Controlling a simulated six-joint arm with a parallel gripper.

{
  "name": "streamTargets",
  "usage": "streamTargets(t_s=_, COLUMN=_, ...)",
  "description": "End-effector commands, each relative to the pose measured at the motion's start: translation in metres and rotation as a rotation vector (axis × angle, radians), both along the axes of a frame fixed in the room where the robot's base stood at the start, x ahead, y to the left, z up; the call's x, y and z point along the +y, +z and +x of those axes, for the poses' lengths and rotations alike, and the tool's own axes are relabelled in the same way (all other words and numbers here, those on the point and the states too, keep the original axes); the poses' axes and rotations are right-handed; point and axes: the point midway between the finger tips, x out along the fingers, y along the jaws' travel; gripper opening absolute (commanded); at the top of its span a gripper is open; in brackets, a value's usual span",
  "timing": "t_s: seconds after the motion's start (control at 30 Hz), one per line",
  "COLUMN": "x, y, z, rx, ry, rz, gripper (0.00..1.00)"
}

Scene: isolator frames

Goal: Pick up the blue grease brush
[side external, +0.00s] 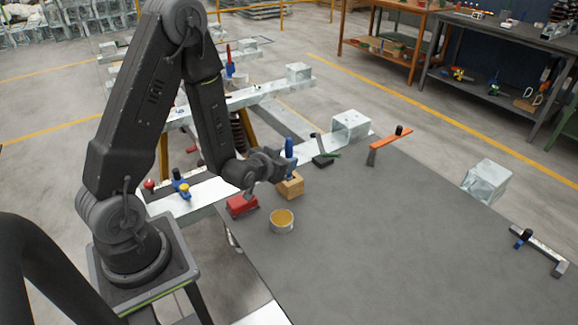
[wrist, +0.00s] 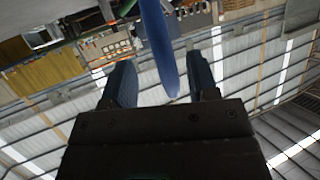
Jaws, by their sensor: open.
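The blue grease brush (side external: 289,147) stands upright, handle up, at a wooden block (side external: 291,187) on the grey table. Its lower end is hidden. My gripper (side external: 284,164) is level with the lower handle, close to its left side. In the wrist view the blue handle (wrist: 158,45) comes down from the top edge and lines up with the gap between the two fingers of my gripper (wrist: 161,80). The fingers are apart, with clear space on both sides of the handle. I cannot tell how deep the handle lies between them.
A tin with yellow contents (side external: 282,222) and a red object (side external: 242,206) stand close by on the table (side external: 400,245). A black tool (side external: 322,159), a metal block (side external: 351,125) and an orange-topped bar (side external: 390,142) are behind. The table's middle and right are mostly clear.

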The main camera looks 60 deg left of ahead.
Motion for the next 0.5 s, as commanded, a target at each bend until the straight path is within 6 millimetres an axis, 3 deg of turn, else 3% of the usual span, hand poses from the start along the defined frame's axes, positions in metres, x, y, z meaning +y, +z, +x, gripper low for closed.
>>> streamTargets(t_s=0.2, x=-0.003, y=-0.017, z=-0.005, rx=-0.202, ry=0.062, rz=0.020, gripper=0.54)
streamTargets(t_s=0.5, x=-0.008, y=-0.021, z=-0.016, rx=-0.374, ry=0.086, rz=0.061, gripper=0.54)
